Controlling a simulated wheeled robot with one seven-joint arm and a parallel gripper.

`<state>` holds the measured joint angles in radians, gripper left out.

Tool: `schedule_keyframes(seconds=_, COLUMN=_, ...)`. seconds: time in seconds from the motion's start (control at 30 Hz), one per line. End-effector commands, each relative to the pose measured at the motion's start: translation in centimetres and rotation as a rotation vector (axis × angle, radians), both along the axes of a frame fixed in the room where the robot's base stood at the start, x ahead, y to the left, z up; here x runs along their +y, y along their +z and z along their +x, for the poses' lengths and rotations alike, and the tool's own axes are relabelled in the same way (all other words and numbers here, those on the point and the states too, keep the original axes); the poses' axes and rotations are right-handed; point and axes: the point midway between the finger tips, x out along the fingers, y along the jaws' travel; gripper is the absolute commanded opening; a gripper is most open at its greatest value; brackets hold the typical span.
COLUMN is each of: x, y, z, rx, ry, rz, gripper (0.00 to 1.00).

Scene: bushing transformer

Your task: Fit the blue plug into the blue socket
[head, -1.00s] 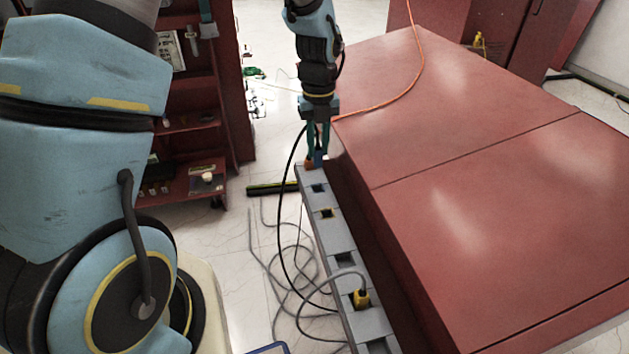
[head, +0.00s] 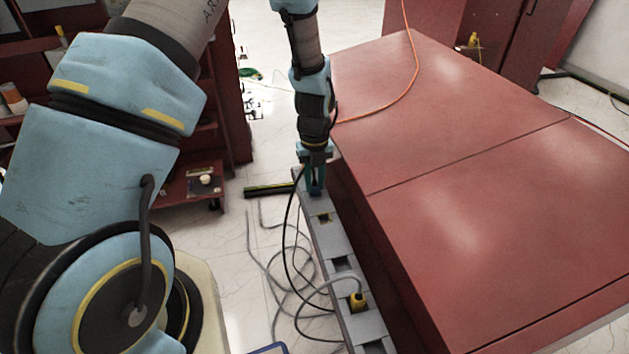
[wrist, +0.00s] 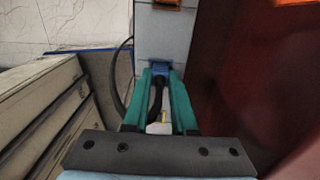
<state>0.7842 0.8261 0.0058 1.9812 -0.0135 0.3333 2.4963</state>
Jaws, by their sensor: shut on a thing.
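My gripper (head: 315,190) points down at the grey socket strip (head: 335,245), near its far end. In the wrist view its two teal fingers (wrist: 160,76) are shut around the blue plug (wrist: 160,68), whose black cable runs back between them. The plug's tip is at the strip's surface. The blue socket cannot be told apart from the plug here, and I cannot tell how deep the plug sits. In the head view the fingers hide the plug.
A yellow plug (head: 358,302) sits in the strip's near part. An empty yellow-rimmed socket (head: 324,218) lies just nearer than my gripper. An orange socket (wrist: 168,3) lies ahead. The large red cabinet (head: 480,180) stands close on the right. Loose cables lie on the floor at left.

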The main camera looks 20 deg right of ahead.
Motion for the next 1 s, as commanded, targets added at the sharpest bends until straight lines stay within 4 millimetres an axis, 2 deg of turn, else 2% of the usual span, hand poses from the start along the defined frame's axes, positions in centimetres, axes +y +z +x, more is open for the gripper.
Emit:
schedule_keyframes(seconds=0.1, x=0.0, y=-0.4, z=0.0, rx=0.001, ry=0.001, rz=0.000, gripper=0.00)
schedule_keyframes(seconds=0.13, x=0.0, y=-0.3, z=0.0, rx=0.000, ry=0.001, rz=0.000, gripper=0.27)
schedule_keyframes(seconds=0.4, x=0.0, y=-0.3, z=0.0, rx=0.001, ry=0.000, rz=0.000, gripper=0.55)
schedule_keyframes(seconds=0.77, x=0.0, y=0.5, z=0.0, rx=-0.001, ry=0.000, rz=-0.002, gripper=0.55)
schedule_keyframes(seconds=0.87, x=0.0, y=1.7, z=0.1, rx=-0.002, ry=0.001, rz=-0.003, gripper=0.55)
schedule_keyframes(seconds=1.0, x=0.0, y=4.4, z=0.1, rx=-0.003, ry=0.001, rz=-0.004, gripper=0.55)
